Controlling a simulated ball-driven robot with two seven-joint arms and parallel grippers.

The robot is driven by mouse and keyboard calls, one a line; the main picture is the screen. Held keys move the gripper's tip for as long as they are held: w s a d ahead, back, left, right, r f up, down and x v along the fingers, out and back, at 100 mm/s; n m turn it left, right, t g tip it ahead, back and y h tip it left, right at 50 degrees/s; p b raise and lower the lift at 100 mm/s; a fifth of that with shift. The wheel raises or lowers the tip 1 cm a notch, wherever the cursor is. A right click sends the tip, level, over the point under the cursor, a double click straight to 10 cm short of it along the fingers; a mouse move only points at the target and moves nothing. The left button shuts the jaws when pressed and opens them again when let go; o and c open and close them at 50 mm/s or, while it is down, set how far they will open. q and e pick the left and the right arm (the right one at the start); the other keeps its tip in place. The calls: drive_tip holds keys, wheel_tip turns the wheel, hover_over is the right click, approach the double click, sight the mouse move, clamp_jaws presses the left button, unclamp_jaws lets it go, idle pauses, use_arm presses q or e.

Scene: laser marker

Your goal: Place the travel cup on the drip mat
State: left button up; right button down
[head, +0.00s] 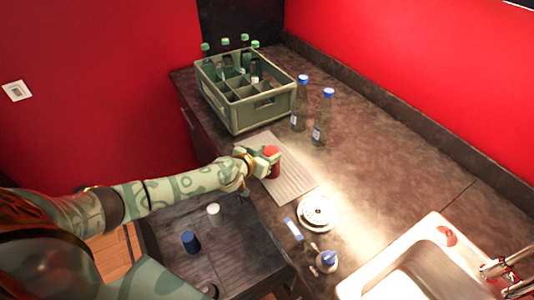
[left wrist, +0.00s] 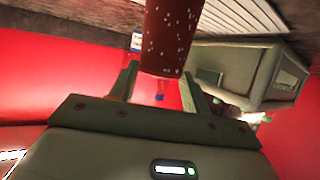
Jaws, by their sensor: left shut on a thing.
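The travel cup (head: 272,155) is red with pale specks, and it shows large in the left wrist view (left wrist: 172,35). My left gripper (head: 256,160) is shut on it, with one finger on each side (left wrist: 160,82). The drip mat (head: 294,184) is a pale ribbed rectangle on the dark counter; part of it also shows at the top of the left wrist view (left wrist: 238,14). The cup is over the mat in the head view; its base is partly hidden, so I cannot tell whether it touches. My right gripper is not in view.
A green crate (head: 240,118) with bottles stands behind the mat, and two blue-capped bottles (head: 321,118) stand to its right. A white plate (head: 318,212) lies near the mat's front end. A sink (head: 420,262) is at lower right. A blue cup (head: 190,242) stands on a dark surface in front.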

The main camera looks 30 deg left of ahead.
use_arm(q)
drive_tip(key=o, duration=1.3)
drive_tip(key=shift+r, duration=0.1)
drive_tip(key=p+v, duration=0.2)
drive_tip(key=v, duration=1)
drive_tip(key=shift+p, duration=0.3)
